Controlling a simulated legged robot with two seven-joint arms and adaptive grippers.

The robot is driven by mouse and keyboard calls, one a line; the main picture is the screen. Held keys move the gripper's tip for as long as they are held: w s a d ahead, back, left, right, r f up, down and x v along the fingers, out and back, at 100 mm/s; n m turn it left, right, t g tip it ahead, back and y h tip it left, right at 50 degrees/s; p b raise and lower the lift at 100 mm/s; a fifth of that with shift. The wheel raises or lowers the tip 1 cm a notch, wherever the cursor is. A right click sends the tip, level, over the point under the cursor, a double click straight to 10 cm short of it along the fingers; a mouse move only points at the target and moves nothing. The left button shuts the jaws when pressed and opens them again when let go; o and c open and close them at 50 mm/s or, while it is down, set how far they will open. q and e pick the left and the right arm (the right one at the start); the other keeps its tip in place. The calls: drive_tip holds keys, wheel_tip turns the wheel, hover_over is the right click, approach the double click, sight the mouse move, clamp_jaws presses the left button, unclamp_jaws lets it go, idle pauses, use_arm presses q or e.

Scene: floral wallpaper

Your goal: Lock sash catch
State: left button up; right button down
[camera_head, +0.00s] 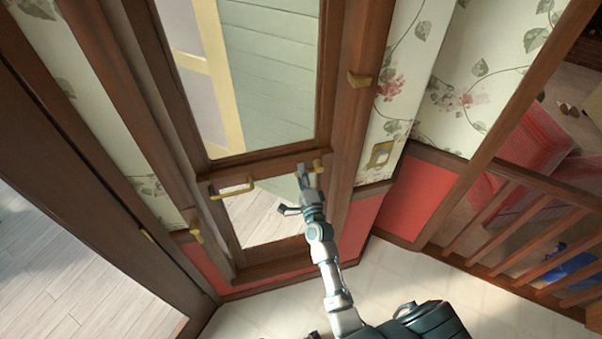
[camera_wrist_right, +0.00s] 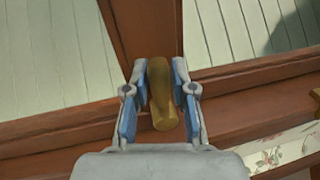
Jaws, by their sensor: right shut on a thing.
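The window (camera_head: 265,158) has a brown wooden frame with an upper and a lower pane. A brass catch lever (camera_head: 318,164) sits at the right end of the middle rail. My right gripper (camera_head: 303,172) reaches up to it from below. In the right wrist view the gripper (camera_wrist_right: 160,72) has one blue-padded finger on each side of the brass lever (camera_wrist_right: 161,100) and is shut on it. The lever's pivot is hard to make out. My left gripper is in neither view.
A brass pull handle (camera_head: 234,188) is on the same rail, to the left. Brass pieces sit on the frame at upper right (camera_head: 360,80) and lower left (camera_head: 195,230). A wooden railing (camera_head: 510,235) stands at right. Pale floor (camera_head: 262,315) lies below.

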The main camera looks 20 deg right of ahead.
drive_tip(key=c, duration=1)
unclamp_jaws()
drive_tip(key=shift+d+r, duration=0.1)
drive_tip(key=shift+r, duration=0.15)
drive_tip(key=shift+s, duration=0.1)
drive_tip(key=shift+f, duration=0.1)
drive_tip(key=shift+s+f, duration=0.1)
drive_tip(key=shift+s, duration=0.1)
drive_tip(key=v, duration=1.1)
drive_tip(key=shift+s, duration=0.35)
